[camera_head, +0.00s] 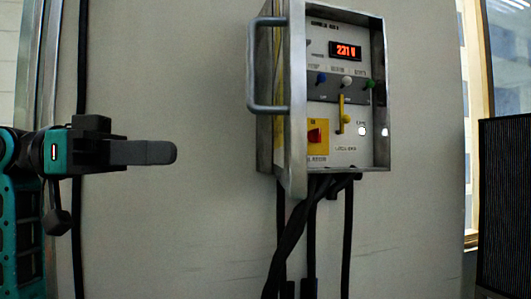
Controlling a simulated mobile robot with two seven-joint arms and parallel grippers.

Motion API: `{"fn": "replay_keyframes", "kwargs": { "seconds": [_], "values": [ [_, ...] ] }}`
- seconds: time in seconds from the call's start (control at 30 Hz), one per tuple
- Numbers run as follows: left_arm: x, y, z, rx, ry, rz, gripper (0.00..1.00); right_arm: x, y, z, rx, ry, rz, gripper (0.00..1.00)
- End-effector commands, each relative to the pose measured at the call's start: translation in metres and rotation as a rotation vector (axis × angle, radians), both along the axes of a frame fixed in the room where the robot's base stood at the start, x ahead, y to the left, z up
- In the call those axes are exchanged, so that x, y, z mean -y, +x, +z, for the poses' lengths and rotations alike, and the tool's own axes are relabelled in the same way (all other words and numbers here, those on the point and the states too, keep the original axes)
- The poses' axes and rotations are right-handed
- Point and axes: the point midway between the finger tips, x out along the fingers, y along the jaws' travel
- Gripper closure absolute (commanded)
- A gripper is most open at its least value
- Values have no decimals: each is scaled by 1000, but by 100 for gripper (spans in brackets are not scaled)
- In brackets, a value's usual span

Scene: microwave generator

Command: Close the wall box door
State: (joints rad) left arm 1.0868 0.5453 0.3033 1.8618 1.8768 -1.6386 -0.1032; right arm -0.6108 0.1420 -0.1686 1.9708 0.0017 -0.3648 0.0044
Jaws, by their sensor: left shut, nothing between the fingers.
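The wall box (378,100) is mounted on the wall at the upper right of centre. Its front panel shows a red lit display, several knobs, a yellow lever and a red switch on a yellow plate. Its door (296,105) stands open at the box's left side, seen nearly edge-on, with a grey bar handle (252,65) on its left face. My left gripper (174,152) is shut and empty. It points right, left of the handle and a little lower, with a clear gap between them. My right gripper is not in view.
Thick black cables (292,240) hang from the underside of the box. Another black cable (82,60) runs down the wall at the left. A dark panel (504,200) stands at the right edge by a window. The wall (185,65) between gripper and door is bare.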

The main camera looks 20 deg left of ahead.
Motion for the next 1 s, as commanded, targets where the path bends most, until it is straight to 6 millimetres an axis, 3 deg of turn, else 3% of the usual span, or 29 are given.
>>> {"fn": "replay_keyframes", "kwargs": {
  "seconds": [0.4, 0.6, 1.0],
  "values": [
    [81, 25, 1, -1, 0, -5, 100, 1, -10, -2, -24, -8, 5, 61],
    [112, 34, 1, -1, 0, -3, 100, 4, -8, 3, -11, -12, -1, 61],
    [126, 40, -1, -1, 1, 1, 100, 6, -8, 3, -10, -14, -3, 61]
  ]
}}
